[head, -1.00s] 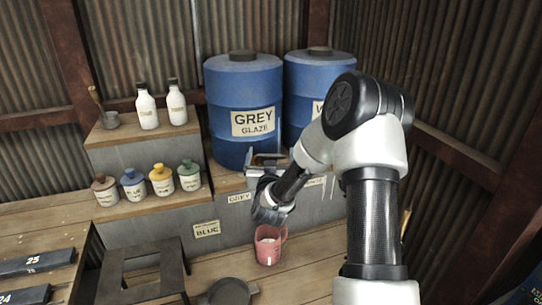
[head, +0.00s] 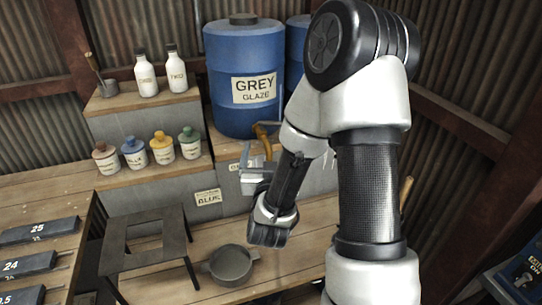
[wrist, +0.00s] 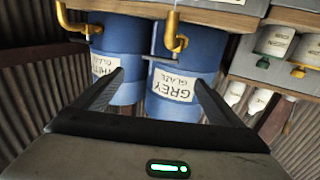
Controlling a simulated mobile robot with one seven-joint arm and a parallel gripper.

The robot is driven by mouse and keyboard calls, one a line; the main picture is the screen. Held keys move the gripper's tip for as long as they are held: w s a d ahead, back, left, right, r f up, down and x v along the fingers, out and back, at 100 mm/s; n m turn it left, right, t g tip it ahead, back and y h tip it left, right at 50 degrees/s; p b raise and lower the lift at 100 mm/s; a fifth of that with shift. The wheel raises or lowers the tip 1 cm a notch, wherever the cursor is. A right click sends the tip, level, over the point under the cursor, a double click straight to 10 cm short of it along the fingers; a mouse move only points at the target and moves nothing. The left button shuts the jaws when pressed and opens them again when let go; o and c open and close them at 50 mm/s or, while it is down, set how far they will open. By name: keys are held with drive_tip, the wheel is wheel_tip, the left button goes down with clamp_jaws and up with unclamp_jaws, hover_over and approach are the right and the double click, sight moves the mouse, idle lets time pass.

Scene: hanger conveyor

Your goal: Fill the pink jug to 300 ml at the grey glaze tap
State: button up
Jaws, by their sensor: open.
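The grey glaze barrel (head: 240,60) is blue with a "GREY GLAZE" label and stands on the wooden shelf. Its brass tap (head: 266,130) sticks out low at the front; in the wrist view, which is upside down, the tap (wrist: 176,42) shows above and between my fingers. My gripper (head: 256,156) points at the barrel just below and in front of the tap. Its jaws (wrist: 158,77) are open, with nothing between them. The pink jug shows in neither current view; my wrist covers the place where it stood earlier.
A second blue barrel (wrist: 120,50) with its own tap stands beside the first. Small coloured-lid jars (head: 162,148) and white bottles (head: 146,76) are on the steps at left. A dark stool (head: 145,250) and a grey two-handled pot (head: 230,264) stand in front.

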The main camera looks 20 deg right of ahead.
drive_tip(key=p+v, duration=0.2)
drive_tip(key=p, duration=0.1)
drive_tip(key=shift+r, duration=0.1)
drive_tip(key=shift+c, duration=0.5)
idle(1.2)
